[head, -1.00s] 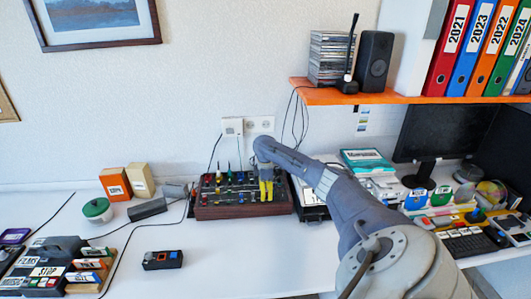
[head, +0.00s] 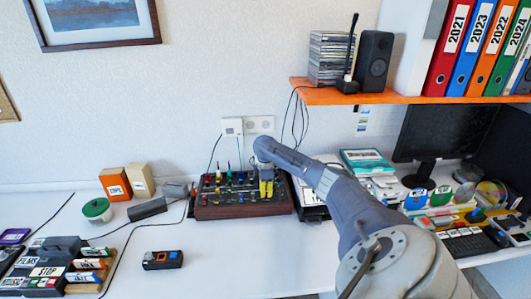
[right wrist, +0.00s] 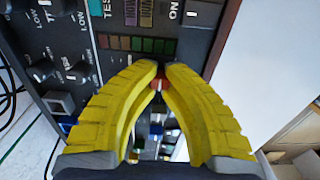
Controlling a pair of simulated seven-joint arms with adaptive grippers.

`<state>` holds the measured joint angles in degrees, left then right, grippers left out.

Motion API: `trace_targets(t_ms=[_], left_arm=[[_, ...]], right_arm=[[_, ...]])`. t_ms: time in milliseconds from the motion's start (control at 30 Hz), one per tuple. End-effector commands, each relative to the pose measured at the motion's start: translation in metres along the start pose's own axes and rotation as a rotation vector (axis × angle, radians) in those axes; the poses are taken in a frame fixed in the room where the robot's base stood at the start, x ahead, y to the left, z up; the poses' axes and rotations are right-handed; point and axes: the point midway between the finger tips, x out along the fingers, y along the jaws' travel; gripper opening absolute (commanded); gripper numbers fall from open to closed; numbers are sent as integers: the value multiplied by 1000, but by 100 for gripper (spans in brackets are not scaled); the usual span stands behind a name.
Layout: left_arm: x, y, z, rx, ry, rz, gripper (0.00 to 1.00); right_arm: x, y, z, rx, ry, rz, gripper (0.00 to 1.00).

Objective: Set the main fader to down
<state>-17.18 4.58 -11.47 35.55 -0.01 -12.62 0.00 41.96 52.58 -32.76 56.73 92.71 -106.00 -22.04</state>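The mixer (head: 238,211), a dark panel with a wooden front and many knobs, stands on the desk by the wall. My right gripper (head: 266,195) is over the right part of its panel, pointing down. In the right wrist view, the yellow fingertips (right wrist: 163,68) are close together with a small red cap (right wrist: 160,83) between them, apparently a fader cap. I cannot read a label that names it the main fader. The fingers hide its slot and most of the panel around it. A row of dim coloured lights (right wrist: 138,44) lies just beyond the tips. My left gripper is not in view.
Other knobs (right wrist: 75,70) crowd the panel left of the gripper. White desk lies right of the mixer in the wrist view. A small black box (head: 162,260) and a dark grey block (head: 147,209) are to the left. An orange shelf (head: 400,97) hangs above right.

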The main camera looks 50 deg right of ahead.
Motion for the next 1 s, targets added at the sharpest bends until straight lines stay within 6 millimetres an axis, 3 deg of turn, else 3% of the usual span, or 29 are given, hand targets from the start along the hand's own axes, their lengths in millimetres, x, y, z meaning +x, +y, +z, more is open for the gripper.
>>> trace_targets(t_ms=[767,1000], left_arm=[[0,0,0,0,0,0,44],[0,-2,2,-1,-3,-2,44]], right_arm=[[-1,-3,-4,-1,9,1,0],[-2,-3,-5,-2,10,1,28]])
